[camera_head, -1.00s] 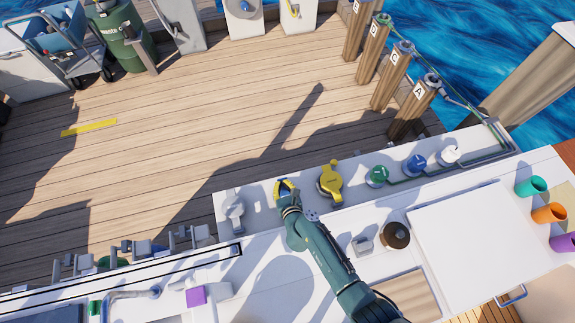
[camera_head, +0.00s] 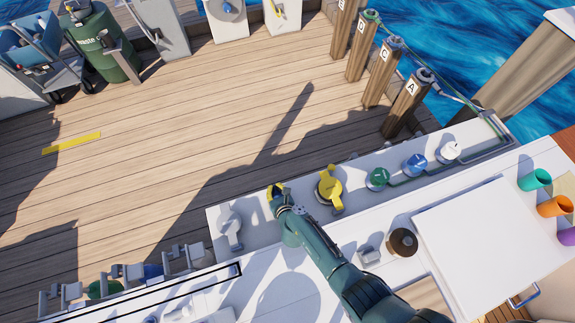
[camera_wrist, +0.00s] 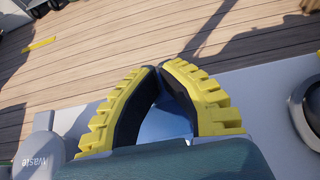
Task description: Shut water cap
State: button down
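My gripper (camera_head: 275,190) is over the white panel, between a grey cap (camera_head: 229,224) and a yellow cap (camera_head: 329,188). In the wrist view, the yellow-ribbed fingertips of my gripper (camera_wrist: 160,68) nearly meet. A pale blue surface (camera_wrist: 168,125) shows between the fingers; it may be the water cap, but its label and handle are hidden. I cannot tell whether the fingers press on it. The grey cap reads "waste" in the wrist view (camera_wrist: 45,155). In the head view my gripper and arm cover whatever is under them.
A green cap (camera_head: 377,178), a blue cap (camera_head: 414,164) and a white cap (camera_head: 449,152) stand to the right along the panel. A brown round knob (camera_head: 401,242) is near my arm. The wooden deck (camera_head: 190,130) beyond the panel is largely clear.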

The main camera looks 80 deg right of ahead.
aim_at(276, 194)
jog(key=shift+w+d+f+b, duration=0.2)
jog(key=shift+f+b, duration=0.5)
jog(key=shift+f, duration=0.25)
jog(key=shift+w+d+f+b, duration=0.1)
jog(key=shift+d+f+b, duration=0.1)
jog(key=shift+f+b, duration=0.6)
jog(key=shift+f, duration=0.3)
jog(key=shift+s+a+f, duration=0.1)
jog(key=shift+f, duration=0.05)
notch_tip(276, 194, up, 14)
jog(key=p, duration=1.2)
jog(key=shift+d+r+p, duration=0.2)
jog(key=shift+r+p, duration=0.05)
jog(key=shift+p, duration=0.15)
